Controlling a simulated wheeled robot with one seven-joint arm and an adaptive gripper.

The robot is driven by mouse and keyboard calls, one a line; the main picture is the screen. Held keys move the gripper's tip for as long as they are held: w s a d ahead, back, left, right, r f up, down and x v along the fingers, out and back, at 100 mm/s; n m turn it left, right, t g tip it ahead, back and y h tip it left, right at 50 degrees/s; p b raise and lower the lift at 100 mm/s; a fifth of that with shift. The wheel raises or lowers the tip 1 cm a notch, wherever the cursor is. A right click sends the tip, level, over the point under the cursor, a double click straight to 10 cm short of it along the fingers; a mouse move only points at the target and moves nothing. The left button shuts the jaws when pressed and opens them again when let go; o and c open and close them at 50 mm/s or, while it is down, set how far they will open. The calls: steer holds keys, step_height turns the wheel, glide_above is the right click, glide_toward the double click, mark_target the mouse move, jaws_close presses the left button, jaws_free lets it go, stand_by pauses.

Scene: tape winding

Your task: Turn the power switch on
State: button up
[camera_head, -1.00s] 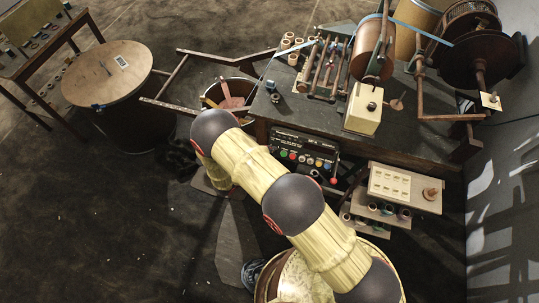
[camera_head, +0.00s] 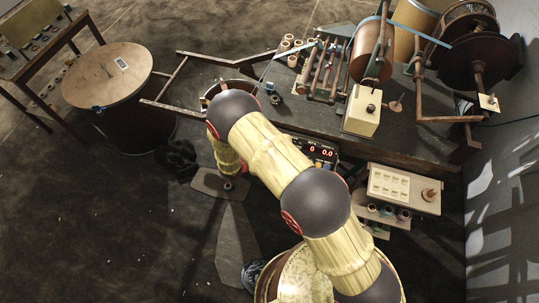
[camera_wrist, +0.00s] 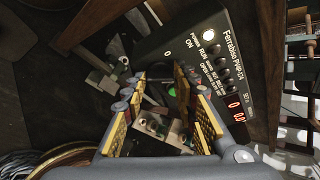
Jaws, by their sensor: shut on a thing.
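The control panel (camera_wrist: 222,60) fills the upper right of the wrist view, tilted, with lettering including POWER, RUN and ON. A white lamp (camera_wrist: 208,35) by POWER glows, and red digits (camera_wrist: 235,108) are lit. The digit display (camera_head: 320,151) also shows in the head view, just right of my arm. My gripper (camera_wrist: 159,73) is at the panel near the ON and 0 marks, its fingers shut on the power switch. The switch itself is mostly hidden between the fingertips. A green button (camera_wrist: 172,91) shows between the fingers. My arm hides the gripper in the head view.
The dark workbench (camera_head: 315,115) carries the winding machine and a cream box (camera_head: 362,110) above the panel. A shelf unit with a cream tray (camera_head: 403,188) stands right of it. A round-topped drum (camera_head: 85,80) stands left. The floor at lower left is mostly clear.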

steer(key=shift+s+f+m, duration=0.1)
steer(key=shift+m, duration=0.2)
stand_by(0.4)
steer(key=o, duration=1.1)
steer(key=shift+c, duration=0.2)
steer(key=shift+o, duration=0.5)
steer(key=shift+a, duration=0.1)
steer(key=v, duration=1.2)
